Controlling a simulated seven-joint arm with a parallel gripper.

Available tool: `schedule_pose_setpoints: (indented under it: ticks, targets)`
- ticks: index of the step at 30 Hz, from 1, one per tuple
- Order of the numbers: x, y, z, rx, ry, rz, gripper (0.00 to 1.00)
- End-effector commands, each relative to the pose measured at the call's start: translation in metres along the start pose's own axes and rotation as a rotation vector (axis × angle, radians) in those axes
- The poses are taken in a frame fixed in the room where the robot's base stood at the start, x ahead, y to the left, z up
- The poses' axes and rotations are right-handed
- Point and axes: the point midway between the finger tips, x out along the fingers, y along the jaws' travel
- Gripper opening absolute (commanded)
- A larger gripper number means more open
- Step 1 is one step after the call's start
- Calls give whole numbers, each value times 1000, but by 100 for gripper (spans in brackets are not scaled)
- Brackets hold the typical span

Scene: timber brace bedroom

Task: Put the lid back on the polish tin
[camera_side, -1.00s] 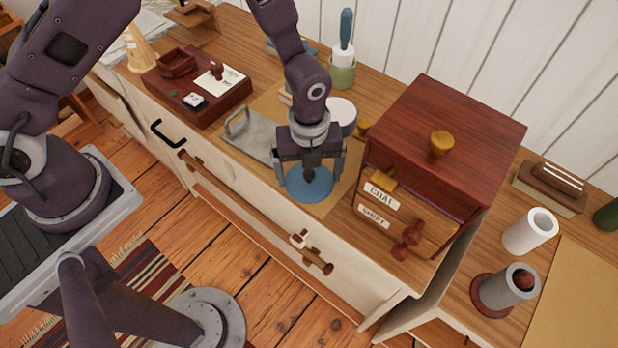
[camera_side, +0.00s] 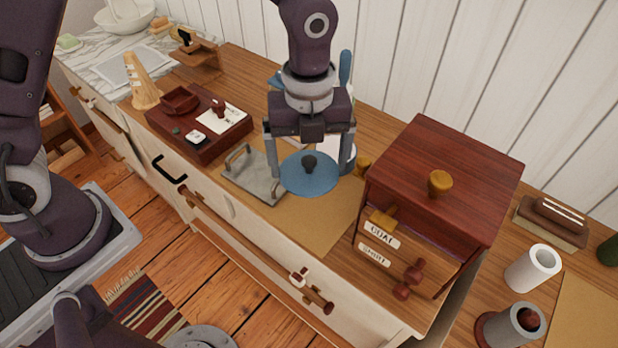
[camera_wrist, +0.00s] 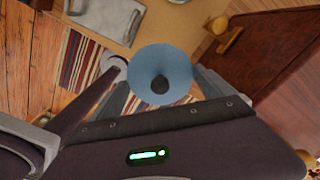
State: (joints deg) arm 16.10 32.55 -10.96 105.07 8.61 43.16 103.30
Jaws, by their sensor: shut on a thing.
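A round blue lid (camera_side: 308,178) with a dark knob is held between the fingers of my gripper (camera_side: 312,176), above the tan mat and the cabinet top. The lid looks roughly level. In the wrist view, the lid (camera_wrist: 160,68) sits between the fingers, knob toward the camera. A pale round tin (camera_side: 338,149) stands behind the lid and right finger, largely hidden by them. The lid is apart from the tin.
A dark red wooden box (camera_side: 450,165) with knobs and labelled fronts stands close on the right. A grey metal plate with handles (camera_side: 250,177) lies to the left, near a red-brown desk tray (camera_side: 200,145). The tan mat's front part (camera_side: 315,222) is clear.

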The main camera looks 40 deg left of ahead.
Motion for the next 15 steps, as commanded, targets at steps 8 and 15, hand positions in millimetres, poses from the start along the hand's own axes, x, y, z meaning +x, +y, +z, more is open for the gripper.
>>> schedule_pose_setpoints:
  ticks: [8, 15]
  targets:
    - [-9, -24, 35, -137, 5, 4, 54]
    - [-8, -55, 93, -345, 8, 6, 54]
